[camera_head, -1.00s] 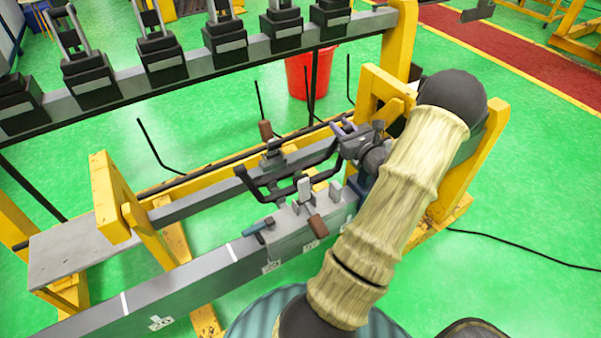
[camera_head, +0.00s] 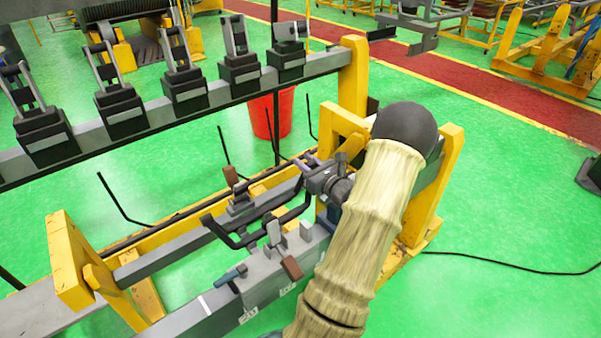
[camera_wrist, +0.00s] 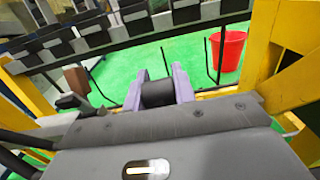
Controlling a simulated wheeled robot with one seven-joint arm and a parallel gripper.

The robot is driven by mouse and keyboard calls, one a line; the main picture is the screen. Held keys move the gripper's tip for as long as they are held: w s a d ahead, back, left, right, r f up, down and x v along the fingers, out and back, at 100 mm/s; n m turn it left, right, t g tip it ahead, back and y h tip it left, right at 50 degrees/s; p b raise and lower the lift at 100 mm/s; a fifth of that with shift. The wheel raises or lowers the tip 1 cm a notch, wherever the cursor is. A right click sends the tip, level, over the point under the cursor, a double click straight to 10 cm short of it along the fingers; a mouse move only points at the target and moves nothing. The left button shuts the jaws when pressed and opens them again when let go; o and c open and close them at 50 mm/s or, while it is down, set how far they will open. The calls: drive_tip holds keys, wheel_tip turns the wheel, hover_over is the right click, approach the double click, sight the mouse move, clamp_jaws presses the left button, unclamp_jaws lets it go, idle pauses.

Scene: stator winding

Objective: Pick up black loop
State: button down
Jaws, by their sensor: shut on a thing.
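The black loop (camera_head: 262,236) is a dark bent bar above the grey beam and its clamps in the head view. Its right end runs up to my gripper (camera_head: 314,163). In the wrist view my gripper (camera_wrist: 159,91) shows two pale purple fingers shut on a dark, thick piece of the black loop (camera_wrist: 158,93). The rest of the loop is mostly hidden there by the gripper body. I cannot tell whether the loop touches the clamps.
The grey beam (camera_head: 205,318) carries clamps with brown handles (camera_head: 291,268). Yellow stands (camera_head: 72,262) hold the fixture at both ends. A rack with several black clamps (camera_head: 120,108) stands behind. A red bucket (camera_head: 268,118) is on the green floor. Open floor lies right.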

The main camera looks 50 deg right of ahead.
wheel_tip(320, 180, up, 17)
idle(0.4)
drive_tip(key=shift+f, duration=0.2)
wheel_tip(320, 180, down, 7)
drive_tip(key=w+a, duration=0.1)
drive_tip(key=a, duration=0.1)
drive_tip(key=shift+a+r+p, duration=0.15)
drive_tip(key=shift+a+p, duration=0.25)
drive_tip(key=shift+w, duration=0.1)
drive_tip(key=shift+m, duration=0.3)
drive_tip(key=shift+f+b, duration=1.7)
drive_tip(key=shift+f, duration=0.95)
